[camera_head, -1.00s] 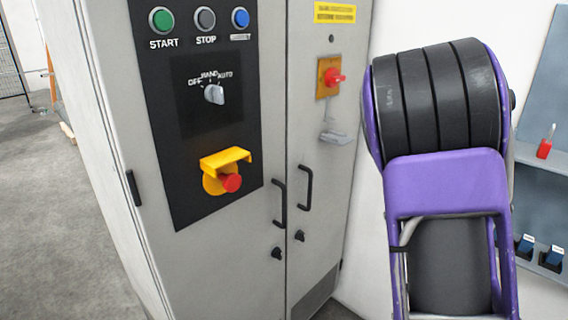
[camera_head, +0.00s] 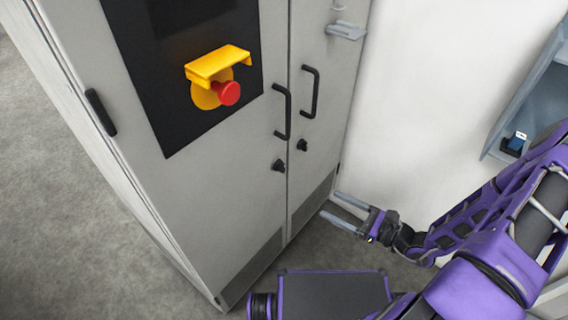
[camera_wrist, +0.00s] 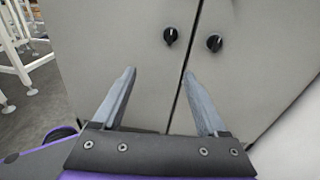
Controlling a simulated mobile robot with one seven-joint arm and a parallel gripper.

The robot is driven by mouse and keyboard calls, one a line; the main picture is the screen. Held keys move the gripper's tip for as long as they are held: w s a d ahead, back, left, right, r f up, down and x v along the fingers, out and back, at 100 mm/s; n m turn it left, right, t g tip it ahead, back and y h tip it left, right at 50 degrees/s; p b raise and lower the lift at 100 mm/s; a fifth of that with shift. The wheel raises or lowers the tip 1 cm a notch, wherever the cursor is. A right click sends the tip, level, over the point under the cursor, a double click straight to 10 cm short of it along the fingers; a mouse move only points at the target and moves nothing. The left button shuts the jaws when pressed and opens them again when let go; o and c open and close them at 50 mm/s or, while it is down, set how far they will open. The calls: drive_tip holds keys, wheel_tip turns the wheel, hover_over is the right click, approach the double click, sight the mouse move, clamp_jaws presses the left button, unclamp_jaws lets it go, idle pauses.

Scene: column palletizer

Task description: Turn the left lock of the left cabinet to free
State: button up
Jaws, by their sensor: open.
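The grey two-door cabinet (camera_head: 225,160) fills the left of the head view. Its left lock (camera_head: 278,165) is a small black knob on the left door, below the handle. It also shows in the wrist view (camera_wrist: 170,36), above my fingertips. The right lock (camera_head: 301,145) is a similar black knob on the right door, and shows in the wrist view (camera_wrist: 214,42). The turned position of either lock is too small to tell. My gripper (camera_head: 330,204) is open and empty, low and right of the locks, apart from them. Its two fingers point at the doors in the wrist view (camera_wrist: 159,72).
Two black door handles (camera_head: 283,112) (camera_head: 311,92) stand out above the locks. A red emergency button (camera_head: 228,93) under a yellow guard (camera_head: 217,63) sits on the black panel. A grey bracket (camera_head: 345,31) sticks out of the right door. A blue-grey shelf (camera_head: 500,140) is at right.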

sight(284, 169)
drive_tip(key=shift+m+t, duration=0.6)
drive_tip(key=x, duration=0.6)
drive_tip(key=b+x, duration=0.1)
drive_tip(key=x, duration=1)
drive_tip(key=shift+w+r, duration=0.4)
drive_tip(key=shift+w, duration=0.25)
drive_tip(key=shift+c, duration=0.3)
clamp_jaws()
